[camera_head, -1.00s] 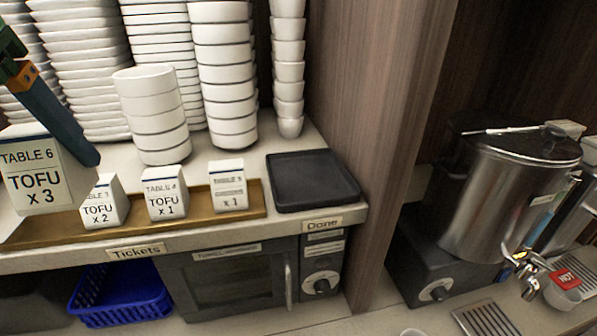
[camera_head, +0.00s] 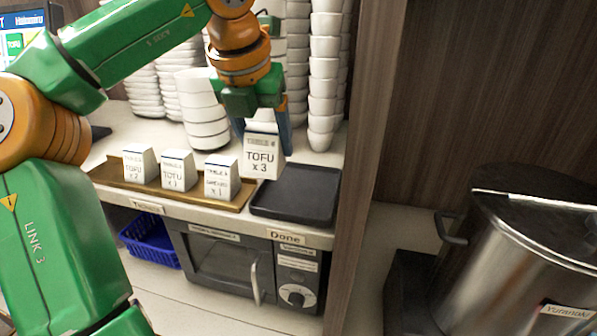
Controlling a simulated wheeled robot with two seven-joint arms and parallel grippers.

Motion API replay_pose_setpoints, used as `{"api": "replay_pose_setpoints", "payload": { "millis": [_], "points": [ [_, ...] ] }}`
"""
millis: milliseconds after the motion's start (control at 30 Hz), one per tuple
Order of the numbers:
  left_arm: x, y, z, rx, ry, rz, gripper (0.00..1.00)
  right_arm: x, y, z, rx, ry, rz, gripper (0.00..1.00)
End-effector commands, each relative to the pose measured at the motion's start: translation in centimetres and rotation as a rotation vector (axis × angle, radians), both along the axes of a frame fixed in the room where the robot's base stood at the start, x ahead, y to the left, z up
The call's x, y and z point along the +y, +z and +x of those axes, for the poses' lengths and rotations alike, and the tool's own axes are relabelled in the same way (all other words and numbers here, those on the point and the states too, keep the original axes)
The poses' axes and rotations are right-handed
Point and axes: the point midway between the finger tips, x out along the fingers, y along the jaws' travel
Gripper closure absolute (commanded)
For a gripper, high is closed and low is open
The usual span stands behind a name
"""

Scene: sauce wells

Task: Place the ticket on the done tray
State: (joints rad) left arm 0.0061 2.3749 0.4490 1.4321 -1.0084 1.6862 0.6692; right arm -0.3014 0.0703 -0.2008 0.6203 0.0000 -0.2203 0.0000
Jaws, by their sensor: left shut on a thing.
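The ticket (camera_head: 262,159) is a white block reading TOFU x 3. My left gripper (camera_head: 263,132) is shut on it from above, with blue fingers at its two sides. The ticket is upright over the left edge of the done tray (camera_head: 312,197), beside the last ticket on the rail. I cannot tell whether it touches the tray. The done tray is a flat black tray with a low rim, above the "Done" label, and looks empty. My right gripper is not in view.
Several other ticket blocks (camera_head: 177,170) stand on a brown wooden ticket rail (camera_head: 113,172) left of the tray. Stacked white bowls (camera_head: 325,80) stand behind. A wooden post (camera_head: 362,130) rises right of the tray. A blue basket (camera_head: 150,243) and a small oven (camera_head: 222,262) are below the shelf.

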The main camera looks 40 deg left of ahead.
Motion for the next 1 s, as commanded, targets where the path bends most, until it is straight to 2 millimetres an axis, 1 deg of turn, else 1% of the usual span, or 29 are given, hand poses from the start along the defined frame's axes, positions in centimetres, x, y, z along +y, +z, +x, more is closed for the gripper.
{"api": "replay_pose_setpoints", "payload": {
  "millis": [33, 100, 200, 333, 400, 500, 733, 867, 900, 967, 1000],
  "points": [
    [-0.2, -0.9, 1.1, 0.009, -0.003, -0.001, 0.87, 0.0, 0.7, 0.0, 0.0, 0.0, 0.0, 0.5],
    [-0.3, -2.7, 2.4, 0.008, -0.002, -0.001, 0.87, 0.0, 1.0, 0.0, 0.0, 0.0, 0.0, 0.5],
    [-0.5, -4.3, 3.8, 0.004, -0.002, -0.001, 0.87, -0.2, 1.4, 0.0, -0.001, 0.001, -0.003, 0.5],
    [-0.7, -5.8, 5.1, 0.004, -0.002, -0.001, 0.87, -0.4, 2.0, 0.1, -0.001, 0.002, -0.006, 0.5],
    [-0.6, -7.4, 5.1, 0.005, -0.001, -0.001, 0.87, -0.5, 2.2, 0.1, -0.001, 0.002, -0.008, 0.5],
    [-0.7, -8.7, 5.1, 0.001, -0.001, -0.003, 0.87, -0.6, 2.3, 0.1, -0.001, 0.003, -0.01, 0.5],
    [-0.7, -9.0, 5.1, -0.002, 0.001, -0.001, 0.87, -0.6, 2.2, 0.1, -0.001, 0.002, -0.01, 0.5],
    [-0.6, -9.4, 5.1, -0.001, 0.001, 0.0, 0.87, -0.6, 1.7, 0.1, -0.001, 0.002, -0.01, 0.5],
    [-0.6, -9.3, 5.1, 0.0, 0.001, 0.0, 0.23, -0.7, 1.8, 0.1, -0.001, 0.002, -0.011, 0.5],
    [-0.6, -9.3, 5.1, 0.0, 0.001, 0.0, 0.06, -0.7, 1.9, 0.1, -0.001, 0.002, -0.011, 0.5],
    [-0.6, -9.3, 5.1, 0.0, 0.001, 0.0, 0.01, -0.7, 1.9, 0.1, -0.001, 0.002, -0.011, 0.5]
  ]
}}
